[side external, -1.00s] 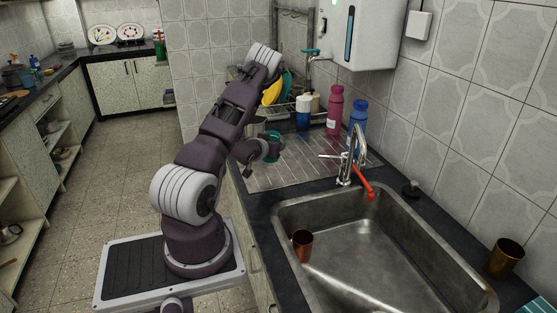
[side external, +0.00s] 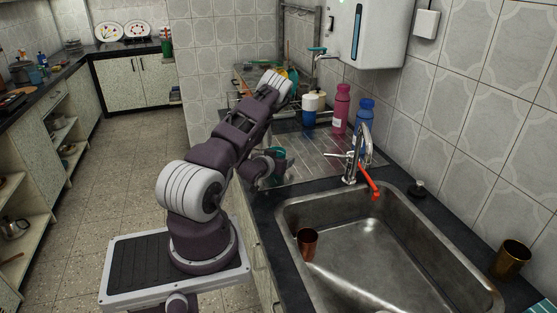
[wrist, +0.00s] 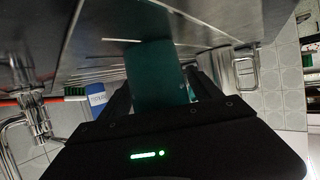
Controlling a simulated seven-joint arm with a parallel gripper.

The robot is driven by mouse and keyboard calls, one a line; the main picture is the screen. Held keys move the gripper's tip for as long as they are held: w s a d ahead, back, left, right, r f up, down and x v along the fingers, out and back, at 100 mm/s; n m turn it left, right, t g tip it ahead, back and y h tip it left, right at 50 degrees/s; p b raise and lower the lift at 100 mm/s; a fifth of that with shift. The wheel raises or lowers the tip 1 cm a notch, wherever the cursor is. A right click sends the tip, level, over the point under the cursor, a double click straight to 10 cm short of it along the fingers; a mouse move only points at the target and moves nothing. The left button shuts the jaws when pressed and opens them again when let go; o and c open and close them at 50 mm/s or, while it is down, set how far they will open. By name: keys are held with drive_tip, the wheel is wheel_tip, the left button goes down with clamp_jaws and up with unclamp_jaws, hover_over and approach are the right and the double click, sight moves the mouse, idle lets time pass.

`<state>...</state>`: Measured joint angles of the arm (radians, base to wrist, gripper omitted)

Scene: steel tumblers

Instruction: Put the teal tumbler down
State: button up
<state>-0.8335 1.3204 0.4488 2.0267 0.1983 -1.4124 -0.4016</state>
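The teal tumbler (side external: 279,154) is at the left edge of the ribbed steel drainboard (side external: 318,152) in the side view, partly hidden by my gripper (side external: 268,168). In the wrist view the teal tumbler (wrist: 157,75) sits between the two fingers of my gripper (wrist: 160,95), which are shut on it. Its far end is close to the steel surface. I cannot tell whether it touches.
A copper tumbler (side external: 307,243) stands in the sink (side external: 365,255), and a brass one (side external: 511,259) on the right counter. The tap (side external: 361,155) with its red spout, a pink bottle (side external: 341,108) and blue bottles (side external: 364,116) stand behind. Drainboard between is clear.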

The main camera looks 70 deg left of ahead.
drive_tip(key=shift+r, duration=0.2)
drive_tip(key=v, duration=1.1)
drive_tip(key=shift+s+d, duration=0.1)
drive_tip(key=shift+d+r, duration=0.15)
drive_tip(key=shift+r, duration=0.15)
drive_tip(key=w+d+r+m+h, duration=0.1)
drive_tip(key=w+d+r+h, duration=0.1)
drive_tip(key=w+d+r, duration=0.3)
drive_tip(key=w+d+r+m+h, duration=0.1)
drive_tip(key=w+d+r, duration=0.3)
drive_tip(key=w+r, duration=0.35)
drive_tip(key=d+r+m+h, duration=0.1)
drive_tip(key=d+r+h, duration=0.1)
drive_tip(key=d+r, duration=0.35)
drive_tip(key=d+r+m+h, duration=0.2)
drive_tip(key=d+r, duration=0.1)
drive_tip(key=d, duration=0.6)
drive_tip(key=s+d+r+m+g+h, duration=0.1)
drive_tip(key=s+d+r+m+h, duration=0.1)
drive_tip(key=s+d, duration=0.6)
drive_tip(key=s+d+r+m+g+h, duration=0.1)
drive_tip(key=s+d+r+m, duration=0.2)
drive_tip(key=s+d, duration=0.5)
drive_tip(key=s, duration=0.3)
drive_tip(key=shift+s+d+g+h, duration=0.35)
drive_tip(key=shift+s+g+h, duration=0.05)
